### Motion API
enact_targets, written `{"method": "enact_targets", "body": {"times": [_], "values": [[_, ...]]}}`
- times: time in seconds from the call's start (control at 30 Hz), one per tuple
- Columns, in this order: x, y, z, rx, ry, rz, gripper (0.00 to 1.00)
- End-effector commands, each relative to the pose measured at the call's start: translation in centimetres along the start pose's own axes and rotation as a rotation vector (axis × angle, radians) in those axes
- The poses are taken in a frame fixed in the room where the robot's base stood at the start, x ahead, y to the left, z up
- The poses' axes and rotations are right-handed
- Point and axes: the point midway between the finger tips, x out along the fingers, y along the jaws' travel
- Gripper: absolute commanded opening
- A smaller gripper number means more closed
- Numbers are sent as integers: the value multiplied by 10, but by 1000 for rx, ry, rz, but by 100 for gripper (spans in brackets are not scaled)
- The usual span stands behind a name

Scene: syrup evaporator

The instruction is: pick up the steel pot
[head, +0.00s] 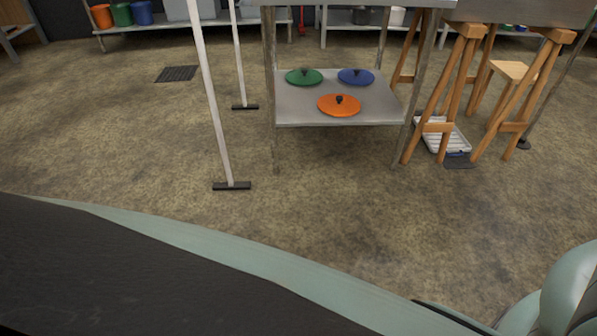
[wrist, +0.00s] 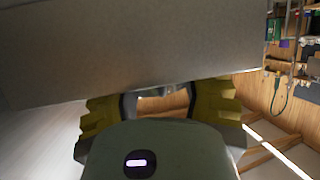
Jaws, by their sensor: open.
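I cannot pick out the steel pot with certainty in either view. A small dark grey pot-like thing (head: 362,15) stands on a far low shelf at the top of the head view, too small to tell what it is. My gripper (wrist: 162,103) shows in the wrist view with its yellow fingers apart. Nothing is seen held between them. A large plain grey surface (wrist: 130,50) spans the top of the wrist view close beyond the fingers; I cannot tell what it belongs to. The fingertips are partly hidden, and contact is unclear.
A metal table's lower shelf (head: 300,115) holds green (head: 304,77), blue (head: 356,77) and orange lids (head: 339,106). White poles (head: 212,95) stand left of it. Wooden trestles (head: 445,95) and a white crate (head: 455,145) stand right. Coloured buckets (head: 122,14) are far left. Floor in front is clear.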

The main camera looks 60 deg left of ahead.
Motion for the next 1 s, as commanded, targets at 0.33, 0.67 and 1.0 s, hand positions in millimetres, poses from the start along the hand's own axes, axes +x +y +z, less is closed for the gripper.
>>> {"method": "enact_targets", "body": {"times": [0.33,0.67,1.0], "values": [[0,-1,0,-1,0,-3,20],[0,-1,0,0,0,-2,0],[0,0,0,0,1,-1,0]]}}
